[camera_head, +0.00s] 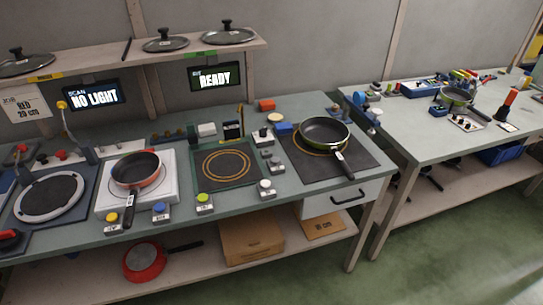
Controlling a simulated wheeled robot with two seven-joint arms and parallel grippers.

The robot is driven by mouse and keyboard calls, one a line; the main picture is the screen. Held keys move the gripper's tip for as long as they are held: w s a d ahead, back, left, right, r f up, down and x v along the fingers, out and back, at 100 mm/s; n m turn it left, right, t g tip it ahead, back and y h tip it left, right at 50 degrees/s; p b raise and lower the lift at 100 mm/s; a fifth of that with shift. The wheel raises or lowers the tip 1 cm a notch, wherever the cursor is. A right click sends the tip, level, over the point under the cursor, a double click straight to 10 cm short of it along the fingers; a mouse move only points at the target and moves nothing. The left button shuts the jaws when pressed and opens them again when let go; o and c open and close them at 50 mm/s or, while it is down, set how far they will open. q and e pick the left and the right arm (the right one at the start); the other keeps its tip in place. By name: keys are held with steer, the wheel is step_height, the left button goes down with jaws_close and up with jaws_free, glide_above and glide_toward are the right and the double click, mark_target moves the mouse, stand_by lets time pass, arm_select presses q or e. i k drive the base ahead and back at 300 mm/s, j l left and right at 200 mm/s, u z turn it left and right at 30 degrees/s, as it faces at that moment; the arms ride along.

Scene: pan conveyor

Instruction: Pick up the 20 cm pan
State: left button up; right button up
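A red-sided pan with a dark inside (137,170) sits on a white square plate (165,188) at the left of the bench, its black handle pointing toward the front edge. A larger dark pan with a green rim (325,131) sits on a dark mat (355,165) at the right end, handle toward the front right. A red pan (145,262) is on the lower shelf, handle to the right. No size mark is readable on any pan, so I cannot tell which is 20 cm. A card (24,108) reads "JOB RED 20 cm". Neither gripper is in view.
Signs read "NO LIGHT" (94,95) and "READY" (215,76). Lids stand on the upper shelf (110,60). Small buttons (204,200) line the front. A ringed dark pad (226,165) is bare. A second table (425,140) at right holds another pan (457,96).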

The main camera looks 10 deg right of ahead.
mark_target(319, 132)
steer(key=i+l+u, duration=0.1)
steer(key=i, duration=0.3)
steer(key=i+l+u, duration=0.15)
steer(key=i, duration=0.2)
steer(key=i+l+u, duration=0.1)
steer(key=i, duration=0.3)
